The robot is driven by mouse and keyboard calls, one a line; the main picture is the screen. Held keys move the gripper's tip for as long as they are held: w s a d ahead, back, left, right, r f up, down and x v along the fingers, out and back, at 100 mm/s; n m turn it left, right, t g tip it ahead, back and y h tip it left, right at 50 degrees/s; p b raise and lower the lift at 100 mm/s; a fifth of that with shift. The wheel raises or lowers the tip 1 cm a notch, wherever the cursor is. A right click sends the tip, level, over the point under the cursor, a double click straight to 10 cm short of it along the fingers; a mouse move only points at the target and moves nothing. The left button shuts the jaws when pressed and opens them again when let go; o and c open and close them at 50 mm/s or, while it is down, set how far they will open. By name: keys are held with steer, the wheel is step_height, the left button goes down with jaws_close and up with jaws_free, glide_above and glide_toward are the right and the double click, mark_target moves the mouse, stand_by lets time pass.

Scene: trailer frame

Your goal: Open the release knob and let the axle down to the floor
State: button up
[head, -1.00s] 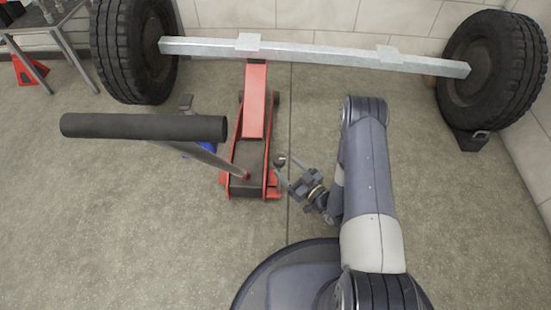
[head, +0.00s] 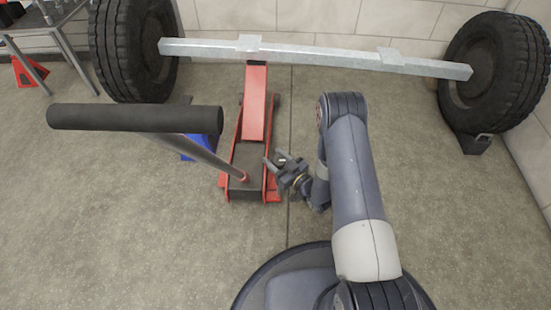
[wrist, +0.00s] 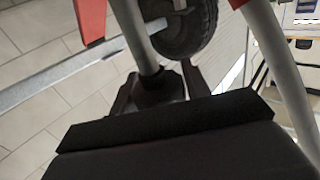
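The axle (head: 320,55) is a pale metal beam with a tyred wheel at each end, above the red floor jack (head: 256,105). The jack's long handle slants toward me and ends in a black grip (head: 135,117). The small release knob (head: 282,159) is beside the jack's near right side, largely hidden by my gripper. My gripper (head: 280,160) is there with its fingers apart, one on each side of the knob. In the wrist view the fingers (wrist: 158,90) are spread around a dark shape; contact is unclear.
A wheel chock (head: 472,144) sits by the right wheel. A blue object (head: 202,146) lies left of the jack, partly behind the handle. A metal table (head: 45,22) and a red stand (head: 28,70) are at the upper left. Floor in front is clear.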

steer(key=c, duration=0.5)
steer(key=shift+c, duration=0.2)
